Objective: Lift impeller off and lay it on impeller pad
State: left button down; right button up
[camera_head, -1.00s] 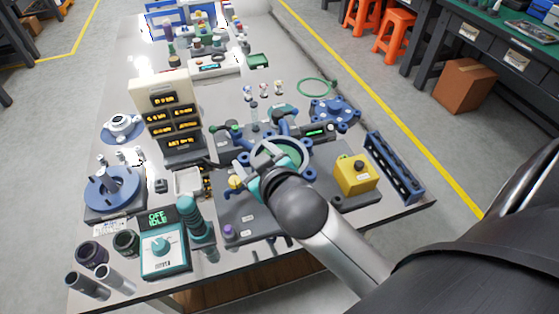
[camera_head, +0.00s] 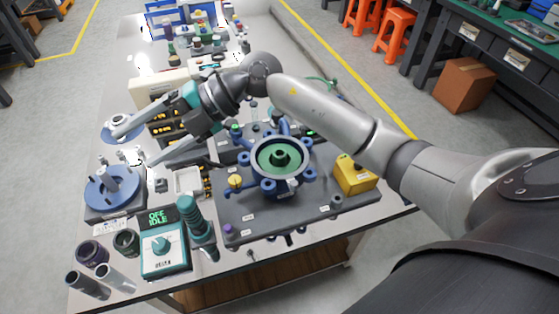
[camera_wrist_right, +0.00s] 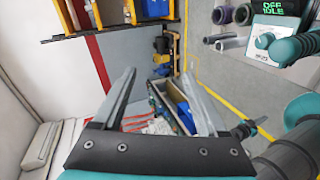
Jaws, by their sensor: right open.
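The pump housing (camera_head: 264,178), blue with lobes round its rim, sits open on a dark fixture plate in the head view. Inside it is a green round part with a raised hub (camera_head: 281,157), which may be the impeller. My right gripper (camera_head: 136,147) is open and empty, left of the housing and above the bench's left side. Its two spread fingers also show in the right wrist view (camera_wrist_right: 160,73), with nothing between them. A blue round pad (camera_head: 107,133) carrying a whitish metal part lies beyond, partly hidden by a finger; I cannot tell whether it is the impeller pad. My left gripper is not visible.
A blue disc stand with a grey post (camera_head: 112,192) is at left. A teal control box (camera_head: 163,248) reading OFF IDLE stands in front. A yellow button box (camera_head: 354,175) is right of the housing. My right arm hides part of the bench behind the housing.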

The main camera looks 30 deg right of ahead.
jog(key=w+d+f+g+h, duration=0.1)
jog(key=w+d+f+h, duration=0.1)
jog(key=d+f+h, duration=0.45)
notch_tip(320, 180, up, 2)
jog(key=m+g+h, duration=0.2)
jog(key=m+h, duration=0.2)
jog(key=h, duration=0.3)
send_over(280, 151)
jog(key=s+a, duration=0.1)
jog(key=s, duration=0.1)
notch_tip(280, 151, down, 8)
jog(key=shift+w+f+b, duration=0.15)
jog(key=shift+f+b, duration=0.1)
jog(key=shift+b, duration=0.25)
jog(key=shift+w+f+b, duration=0.15)
jog(key=shift+f+b, duration=0.05)
jog(key=shift+f, duration=1.3)
jog(key=shift+w+f+b, duration=0.1)
jog(key=shift+f+b, duration=0.05)
jog(key=shift+f, duration=1.3)
jog(key=shift+c, duration=0.2)
grip_shut()
jog(key=shift+r, duration=0.1)
